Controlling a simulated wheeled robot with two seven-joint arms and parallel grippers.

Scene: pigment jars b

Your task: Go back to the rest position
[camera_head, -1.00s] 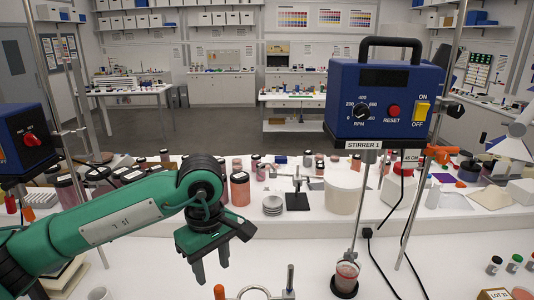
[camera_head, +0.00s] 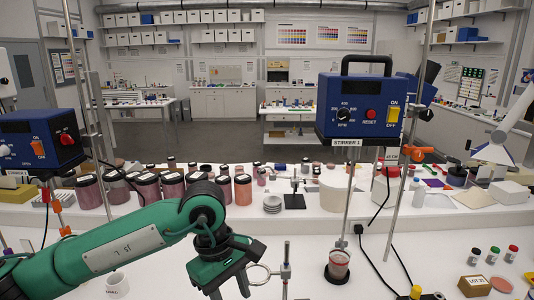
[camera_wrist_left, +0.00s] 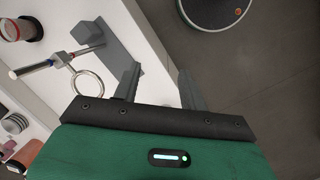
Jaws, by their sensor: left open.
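My left gripper (camera_head: 229,288) comes in from the left on its green arm and points down over the near edge of the white bench in the head view. Its jaws are open with nothing between them. In the left wrist view the two grey fingers (camera_wrist_left: 158,85) stand apart, with dark floor and the bench edge beyond. A metal ring on a clamp stand (camera_head: 259,274) is just right of the gripper, and it also shows left of the fingers in the wrist view (camera_wrist_left: 87,86). My right gripper is not in view.
The blue stirrer (camera_head: 362,106) hangs over a small beaker of reddish liquid (camera_head: 338,265). Several dark-lidded jars (camera_head: 172,187) line the raised shelf behind my arm. Another blue device (camera_head: 40,140) stands at left. Small vials and a box (camera_head: 474,286) are at right.

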